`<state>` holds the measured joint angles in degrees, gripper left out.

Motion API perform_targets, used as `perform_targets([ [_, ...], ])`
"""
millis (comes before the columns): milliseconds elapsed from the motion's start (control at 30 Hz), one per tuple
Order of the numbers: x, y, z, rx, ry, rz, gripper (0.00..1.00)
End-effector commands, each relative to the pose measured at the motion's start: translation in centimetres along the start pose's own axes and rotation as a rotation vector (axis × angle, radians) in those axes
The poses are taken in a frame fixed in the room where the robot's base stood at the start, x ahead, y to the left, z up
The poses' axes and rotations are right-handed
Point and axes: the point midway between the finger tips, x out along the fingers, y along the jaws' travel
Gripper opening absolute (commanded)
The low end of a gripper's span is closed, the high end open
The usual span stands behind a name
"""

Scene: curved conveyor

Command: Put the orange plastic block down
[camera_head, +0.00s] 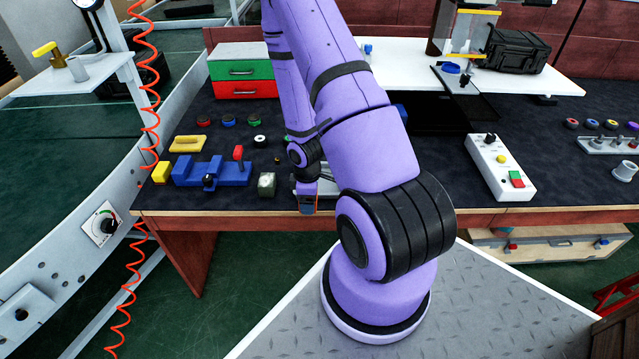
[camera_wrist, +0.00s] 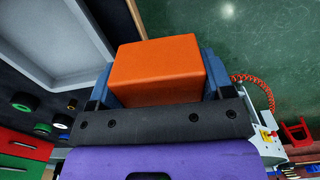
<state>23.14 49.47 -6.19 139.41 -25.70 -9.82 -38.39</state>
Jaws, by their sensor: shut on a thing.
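The orange plastic block (camera_wrist: 155,68) sits between the two blue fingers of my gripper (camera_wrist: 157,80) in the wrist view, and the gripper is shut on it. In the head view the tray (camera_head: 330,190) is mostly hidden behind my arm.
The dark tabletop (camera_head: 400,200) holds a blue fixture (camera_head: 225,172), a yellow handle (camera_head: 188,143) and several coloured rings to the left. A white control box (camera_head: 500,167) stands to the right. Green floor (camera_wrist: 250,40) shows past the table edge. A curved conveyor (camera_head: 75,130) runs along the left.

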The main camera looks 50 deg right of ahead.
Motion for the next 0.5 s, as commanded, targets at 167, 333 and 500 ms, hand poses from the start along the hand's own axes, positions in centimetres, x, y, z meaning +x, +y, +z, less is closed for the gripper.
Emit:
perform_targets([
  [167,0.3,-0.3,2.1,-0.054,0.006,-0.005,0.48],
  [333,0.6,2.8,2.2,-0.057,0.009,-0.003,0.48],
  [500,1.0,6.7,2.2,-0.055,0.009,-0.003,0.48],
])
